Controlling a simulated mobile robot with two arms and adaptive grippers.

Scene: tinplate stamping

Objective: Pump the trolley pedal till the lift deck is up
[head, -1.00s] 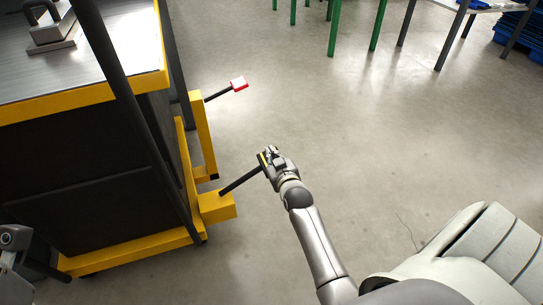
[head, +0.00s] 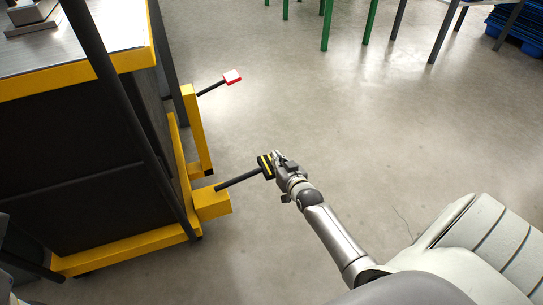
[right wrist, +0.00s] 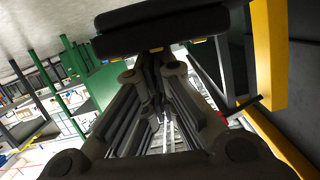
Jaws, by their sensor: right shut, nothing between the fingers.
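The trolley (head: 75,248) stands at the left of the head view, with a yellow base frame and dark sides. Its grey lift deck (head: 95,54) has a yellow rim and stands above the base. The pedal (head: 266,167) is a black pad with yellow stripes on a dark bar from a yellow block at the trolley's foot. My right gripper (head: 277,160) is shut and empty, right at the pad; whether it touches cannot be told. A black pad, apparently the pedal, also shows in the right wrist view (right wrist: 160,30) across the fingertips. My left gripper cannot be made out.
A red-tipped lever (head: 232,77) sticks out from a yellow post above the pedal. A metal block (head: 30,14) lies on the deck. Green table legs (head: 328,25) and blue pallets (head: 518,25) are at the back. The floor right of the trolley is clear.

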